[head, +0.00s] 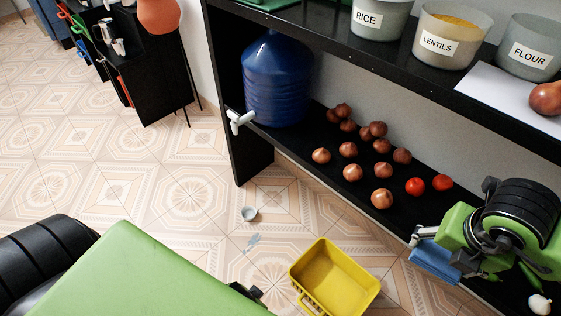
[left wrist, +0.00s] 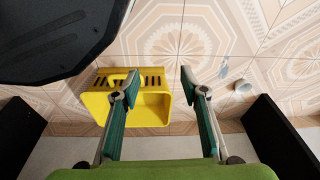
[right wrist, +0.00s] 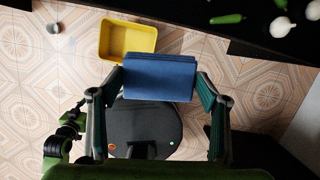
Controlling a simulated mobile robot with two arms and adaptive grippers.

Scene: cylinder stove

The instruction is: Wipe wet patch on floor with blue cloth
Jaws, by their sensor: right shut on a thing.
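The wet patch (head: 253,241) is a small bluish smear on the tiled floor, left of the yellow basket; it also shows in the left wrist view (left wrist: 223,69). The folded blue cloth (head: 436,262) is at the right in the head view. My right gripper (head: 428,238) is shut on it, and the right wrist view shows the cloth (right wrist: 160,78) between its two fingers, well away from the patch. My left gripper (left wrist: 159,74) is open and empty, with its fingers apart; in the head view it is mostly hidden behind my green arm.
A yellow basket (head: 335,281) stands on the floor near the shelf. A small grey cup (head: 249,214) lies close to the patch. The black shelf (head: 300,150) holds a blue jug (head: 278,85), onions and tomatoes (head: 415,186). Floor left of the cup is clear.

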